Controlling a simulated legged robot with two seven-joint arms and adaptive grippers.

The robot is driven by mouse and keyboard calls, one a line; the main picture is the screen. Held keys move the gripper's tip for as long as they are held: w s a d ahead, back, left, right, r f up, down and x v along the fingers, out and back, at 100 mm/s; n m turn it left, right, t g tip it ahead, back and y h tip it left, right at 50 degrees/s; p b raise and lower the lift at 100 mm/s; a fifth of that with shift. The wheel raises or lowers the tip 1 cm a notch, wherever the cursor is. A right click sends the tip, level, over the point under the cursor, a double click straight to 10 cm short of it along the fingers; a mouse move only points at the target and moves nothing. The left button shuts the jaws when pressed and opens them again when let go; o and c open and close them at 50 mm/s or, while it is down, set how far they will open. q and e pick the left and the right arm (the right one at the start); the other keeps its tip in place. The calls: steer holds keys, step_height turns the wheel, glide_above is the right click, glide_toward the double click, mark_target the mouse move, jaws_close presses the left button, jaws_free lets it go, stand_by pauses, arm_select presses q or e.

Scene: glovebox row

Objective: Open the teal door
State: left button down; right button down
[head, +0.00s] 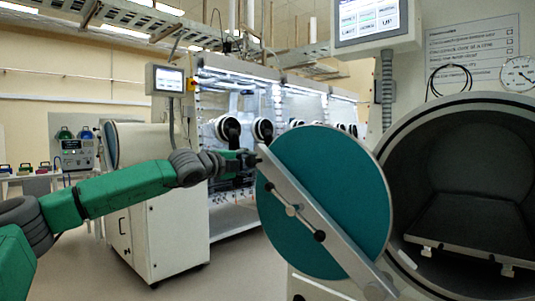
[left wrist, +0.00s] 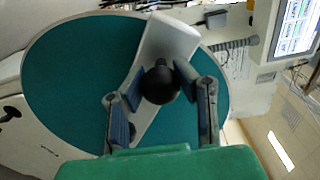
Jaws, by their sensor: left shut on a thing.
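The round teal door (head: 340,165) stands swung away from the round dark chamber opening (head: 475,170), whose inside shows. A pale metal bar (head: 322,222) crosses the door's face at a slant. My left gripper (head: 256,159) is at the bar's upper left end in the head view. In the left wrist view the teal door (left wrist: 75,75) fills much of the picture, and my fingers are shut on a black ball knob (left wrist: 160,84) in front of the bar. The knob is hidden in the head view. My right gripper is not in view.
A tray (head: 465,225) lies inside the chamber. A screen (head: 368,17) hangs above the door. A white cabinet (head: 160,225) and a glovebox row (head: 290,105) stand behind my left arm. The floor at lower left is clear.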

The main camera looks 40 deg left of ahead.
arm_select(q)
steer(key=shift+n, duration=0.8)
steer(key=a+f+b, duration=0.1)
steer(key=f, duration=0.1)
steer(key=a+f+b, duration=0.1)
steer(key=a+f, duration=0.1)
steer(key=shift+a+f, duration=0.2)
steer(key=shift+f, duration=0.15)
steer(key=c, duration=1.3)
jaws_free()
steer(key=shift+r, duration=0.1)
steer(key=shift+c, duration=0.2)
steer(key=shift+o, duration=0.8)
steer(key=shift+s+d, duration=0.1)
steer(key=shift+s, duration=0.05)
steer(key=s, duration=1.1)
steer(key=shift+s+a, duration=0.25)
steer(key=shift+s, duration=0.15)
